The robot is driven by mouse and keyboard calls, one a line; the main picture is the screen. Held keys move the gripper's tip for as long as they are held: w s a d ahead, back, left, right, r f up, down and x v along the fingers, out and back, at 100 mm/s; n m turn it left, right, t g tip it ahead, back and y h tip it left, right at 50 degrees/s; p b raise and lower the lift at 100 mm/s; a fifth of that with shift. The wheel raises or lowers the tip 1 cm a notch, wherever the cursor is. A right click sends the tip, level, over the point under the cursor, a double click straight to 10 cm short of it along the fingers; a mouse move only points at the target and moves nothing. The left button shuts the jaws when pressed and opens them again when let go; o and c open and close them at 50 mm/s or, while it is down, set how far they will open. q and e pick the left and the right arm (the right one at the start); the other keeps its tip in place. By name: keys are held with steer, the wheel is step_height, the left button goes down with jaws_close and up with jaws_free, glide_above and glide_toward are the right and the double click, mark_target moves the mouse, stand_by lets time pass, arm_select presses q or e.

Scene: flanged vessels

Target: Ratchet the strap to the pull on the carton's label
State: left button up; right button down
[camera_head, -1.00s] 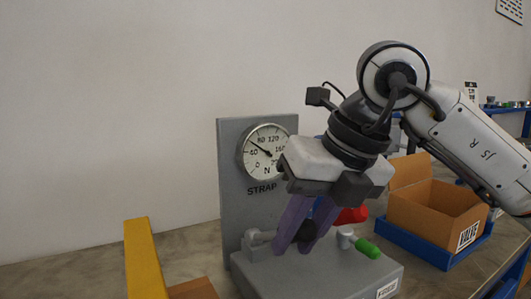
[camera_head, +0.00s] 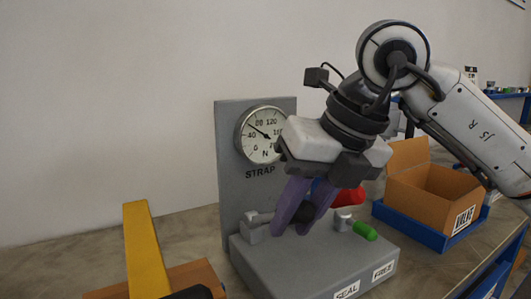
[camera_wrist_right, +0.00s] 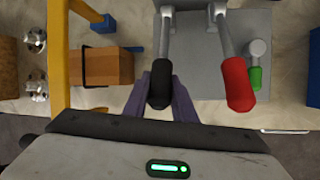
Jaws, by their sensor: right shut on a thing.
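My right gripper (camera_head: 298,222) is shut with its purple fingers on the black handle (camera_head: 304,213) of a lever on the grey strap unit (camera_head: 305,262). The wrist view shows the black handle (camera_wrist_right: 160,83) between the fingers. The round gauge (camera_head: 263,135) on the upright plate, marked STRAP, has its needle between 40 and 80 N. A brown carton (camera_head: 185,279) is partly in view at the bottom left; it also shows in the wrist view (camera_wrist_right: 110,68) with a dark band. I cannot read a label on it. My left gripper is not in view.
A red handle (camera_head: 347,197) and a green-tipped lever (camera_head: 364,231) stand beside the black one. The unit's front reads SEAL and FREE. A yellow bar (camera_head: 146,250) rises at left. An open carton (camera_head: 432,198) labelled VALVE sits in a blue tray (camera_head: 418,236) at right.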

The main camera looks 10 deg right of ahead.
mark_target(305, 200)
steer(key=shift+w+d+r, duration=0.15)
steer(key=shift+w+r, duration=0.15)
steer(key=shift+r, duration=0.3)
steer(key=c, duration=1.5)
jaws_free()
steer(key=shift+o, duration=0.2)
steer(key=shift+s+f, duration=0.1)
steer(key=shift+f, duration=0.1)
steer(key=shift+s+p+v, duration=0.2)
steer(key=shift+p+v, duration=1.35)
steer(key=shift+v, duration=1.4)
steer(key=shift+f, duration=0.15)
